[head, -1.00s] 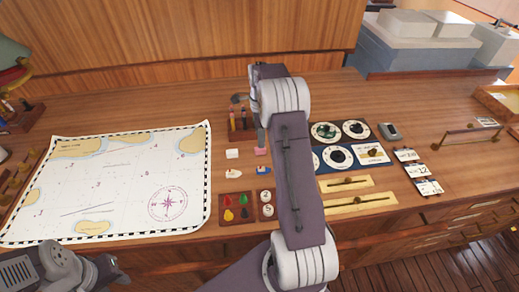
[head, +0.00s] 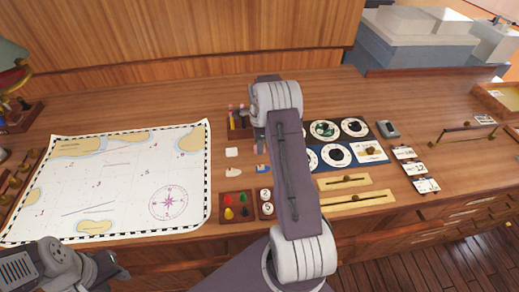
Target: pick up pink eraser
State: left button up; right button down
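The pink eraser is hardly visible in the head view; at most a sliver shows at the tip of my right gripper (head: 260,145), beside the white block (head: 232,152). My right gripper points down at that spot, mostly hidden behind its own wrist and forearm. I cannot tell whether its fingers are open or shut, or whether they touch the eraser. My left gripper (head: 118,272) is low at the left, over the front edge of the desk and away from the eraser. Its finger opening cannot be made out.
A pen holder (head: 238,124) stands just behind. A small white piece (head: 233,173), a blue piece (head: 263,169) and a tray of coloured pieces (head: 235,198) lie in front. The chart (head: 120,180) covers the left; dial panels (head: 345,155) lie right. Bare wood lies behind the chart.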

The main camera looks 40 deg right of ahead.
jog(key=shift+w+r, duration=0.1)
jog(key=shift+r, duration=0.05)
jog(key=r, duration=0.1)
jog(key=r+b, duration=0.1)
jog(key=r, duration=0.2)
jog(key=shift+s, duration=0.25)
jog(key=s+a+r+b, duration=0.2)
jog(key=s+r, duration=0.4)
jog(key=s, duration=0.4)
jog(key=shift+s+a+r+b, duration=0.35)
jog(key=shift+s+a+b, duration=0.05)
jog(key=shift+a, duration=0.3)
jog(key=c, duration=2.1)
grip_release()
grip_shut()
